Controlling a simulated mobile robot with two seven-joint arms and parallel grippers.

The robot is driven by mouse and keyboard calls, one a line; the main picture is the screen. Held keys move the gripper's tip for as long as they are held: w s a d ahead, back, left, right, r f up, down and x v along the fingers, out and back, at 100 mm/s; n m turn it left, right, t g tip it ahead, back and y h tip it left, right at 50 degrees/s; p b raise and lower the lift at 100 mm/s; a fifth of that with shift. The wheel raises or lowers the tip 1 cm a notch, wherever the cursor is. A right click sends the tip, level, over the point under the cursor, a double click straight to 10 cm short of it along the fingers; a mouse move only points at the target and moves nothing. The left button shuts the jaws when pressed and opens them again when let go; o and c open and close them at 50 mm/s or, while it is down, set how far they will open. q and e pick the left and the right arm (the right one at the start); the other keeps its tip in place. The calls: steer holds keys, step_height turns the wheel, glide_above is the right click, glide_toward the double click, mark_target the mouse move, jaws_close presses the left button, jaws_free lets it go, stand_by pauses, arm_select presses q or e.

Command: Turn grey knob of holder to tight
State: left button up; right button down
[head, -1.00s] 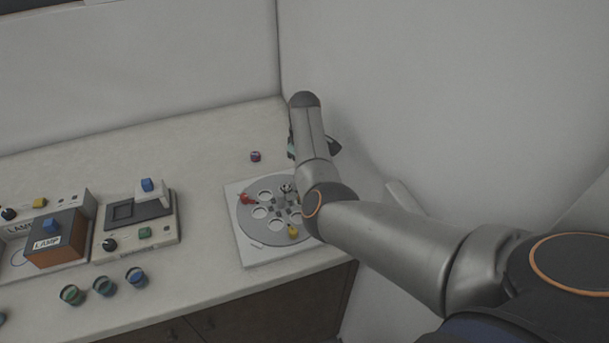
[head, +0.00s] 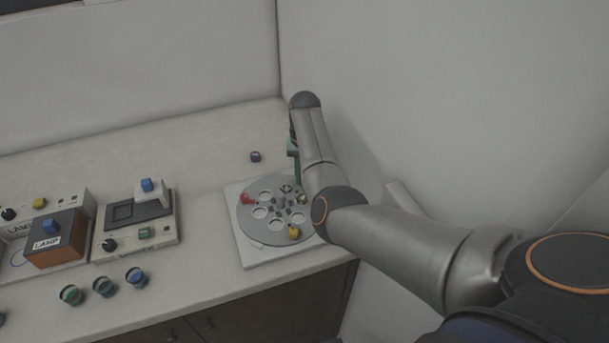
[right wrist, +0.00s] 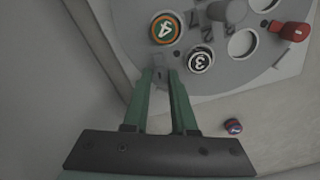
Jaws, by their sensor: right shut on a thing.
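The holder is a grey round disc (head: 257,236) with several round holes, lying on a white base plate (head: 238,240). It also shows in the right wrist view (right wrist: 215,88). My right gripper (right wrist: 160,74) has green fingers, shut on the small grey knob (right wrist: 160,79) at the disc's edge. My arm hides this knob in the head view. A red knob (head: 247,199) and a yellow knob (head: 294,232) stand at other places on the disc. Discs marked 4 (right wrist: 165,28) and 3 (right wrist: 200,61) sit in holes near my fingertips. My left gripper is not in view.
A small purple cylinder (head: 255,156) stands on the worktop behind the holder. A wall rises close beside my right arm.

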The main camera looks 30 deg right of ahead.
steer(key=m, duration=0.4)
steer(key=shift+m, duration=0.4)
steer(key=m, duration=0.4)
steer(key=shift+m, duration=0.3)
steer(key=c, duration=0.7)
jaws_free()
steer(key=shift+r, duration=0.1)
step_height(320, 180, up, 12)
steer(key=shift+r+b, duration=0.2)
steer(key=shift+b, duration=0.25)
steer(key=shift+s+f, duration=0.1)
